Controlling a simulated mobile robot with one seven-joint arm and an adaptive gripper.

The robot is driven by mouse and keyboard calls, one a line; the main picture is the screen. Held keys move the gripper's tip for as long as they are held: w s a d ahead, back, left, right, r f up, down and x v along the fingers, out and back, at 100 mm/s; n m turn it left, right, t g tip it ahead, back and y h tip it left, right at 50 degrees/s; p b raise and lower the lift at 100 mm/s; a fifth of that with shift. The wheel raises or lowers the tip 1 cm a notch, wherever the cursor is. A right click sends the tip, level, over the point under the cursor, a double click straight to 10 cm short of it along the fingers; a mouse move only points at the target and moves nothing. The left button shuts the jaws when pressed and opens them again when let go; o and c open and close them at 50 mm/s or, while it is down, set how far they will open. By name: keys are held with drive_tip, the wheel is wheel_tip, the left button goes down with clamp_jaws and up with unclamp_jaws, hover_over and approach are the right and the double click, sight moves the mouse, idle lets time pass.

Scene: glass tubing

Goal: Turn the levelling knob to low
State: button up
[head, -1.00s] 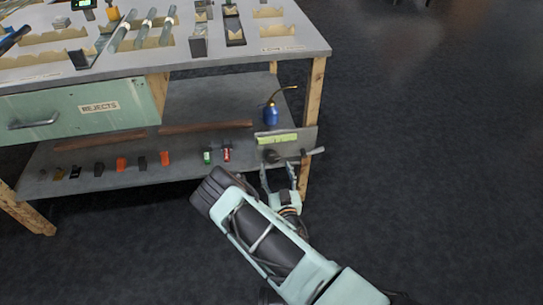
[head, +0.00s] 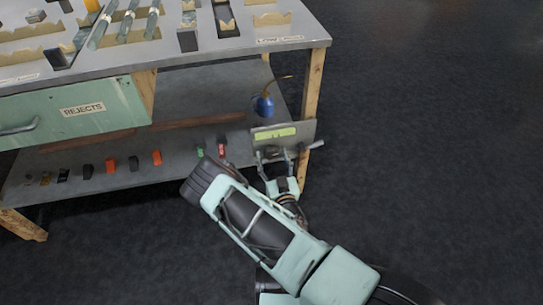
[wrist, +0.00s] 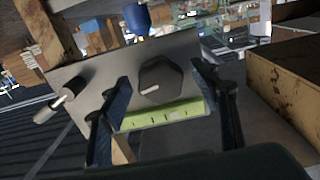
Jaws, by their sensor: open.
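The levelling knob (wrist: 160,78) is dark and many-sided, on a grey metal panel (wrist: 185,55), with a pale pointer mark near its lower left edge in the wrist view. A yellow-green scale strip (wrist: 160,115) with small ticks lies below it in that view; its lettering is not legible. In the head view the panel (head: 306,130) hangs at the bench's right front corner, with the strip (head: 275,133) along its upper part. My gripper (head: 276,161) is open in front of the panel. In the wrist view its fingers (wrist: 165,76) lie either side of the knob; contact cannot be told.
A lever with a pale grip (wrist: 48,108) sticks out beside the knob, close to one finger. A blue oil can (head: 264,105) stands on the lower shelf (head: 185,160) behind the panel. Small coloured items line the shelf's front. Open floor lies to the right.

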drive_tip(key=c, duration=1.2)
drive_tip(key=shift+o, duration=0.2)
drive_tip(key=shift+n, duration=0.3)
drive_tip(key=n, duration=0.3)
drive_tip(key=shift+n, duration=0.4)
drive_tip(key=n, duration=0.3)
drive_tip(key=shift+n, duration=0.3)
drive_tip(key=n, duration=0.4)
drive_tip(key=shift+d, duration=0.1)
drive_tip(key=shift+r+n, duration=0.1)
drive_tip(key=shift+n, duration=2)
